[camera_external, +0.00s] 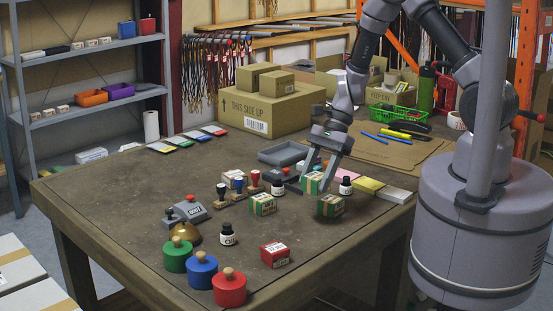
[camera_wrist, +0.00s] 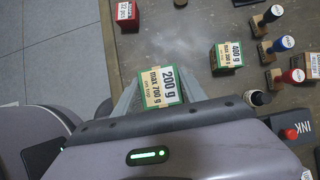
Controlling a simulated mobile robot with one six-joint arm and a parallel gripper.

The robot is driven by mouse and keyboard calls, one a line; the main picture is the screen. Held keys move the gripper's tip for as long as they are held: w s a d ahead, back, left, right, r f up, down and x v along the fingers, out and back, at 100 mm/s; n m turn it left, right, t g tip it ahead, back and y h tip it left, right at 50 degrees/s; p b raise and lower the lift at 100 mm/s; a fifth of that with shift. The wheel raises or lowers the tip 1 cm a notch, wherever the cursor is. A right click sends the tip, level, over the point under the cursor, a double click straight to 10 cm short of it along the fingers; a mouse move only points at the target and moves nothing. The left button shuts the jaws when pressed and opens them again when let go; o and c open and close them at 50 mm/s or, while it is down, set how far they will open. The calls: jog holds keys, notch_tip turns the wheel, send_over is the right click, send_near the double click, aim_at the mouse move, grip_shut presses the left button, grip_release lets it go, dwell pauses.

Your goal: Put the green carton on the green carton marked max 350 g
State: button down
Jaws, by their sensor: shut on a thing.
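My gripper (camera_external: 315,182) is shut on a green carton (camera_external: 312,183) with tan tape. In the wrist view, this held carton (camera_wrist: 163,89) has a label reading 200 g and max 700 g. A second green carton (camera_external: 263,204) stands on the table to the left; in the wrist view this carton (camera_wrist: 226,56) seems to be labelled 400 g, with a smaller max line hard to read. A third green carton (camera_external: 330,204) stands just in front of the held one; its label cannot be read, and I cannot make it out in the wrist view.
Ink bottles (camera_external: 345,185) and several stamps (camera_external: 254,182) stand close by. A red box (camera_external: 275,254) and coloured knobbed weights (camera_external: 230,288) are nearer the front. A grey tray (camera_external: 283,153) lies behind. Bare table shows at the left.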

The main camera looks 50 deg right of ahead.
jog(key=b, duration=0.2)
send_over(257, 200)
jog(key=d, duration=0.2)
jog(key=shift+f, duration=0.85)
notch_tip(257, 200, down, 4)
jog(key=shift+r+b, duration=0.2)
jog(key=shift+b, duration=0.55)
jog(key=shift+r, duration=0.1)
jog(key=shift+f, duration=0.2)
jog(key=c, duration=0.6)
grip_release()
jog(key=shift+c, duration=0.2)
jog(key=shift+r, duration=0.1)
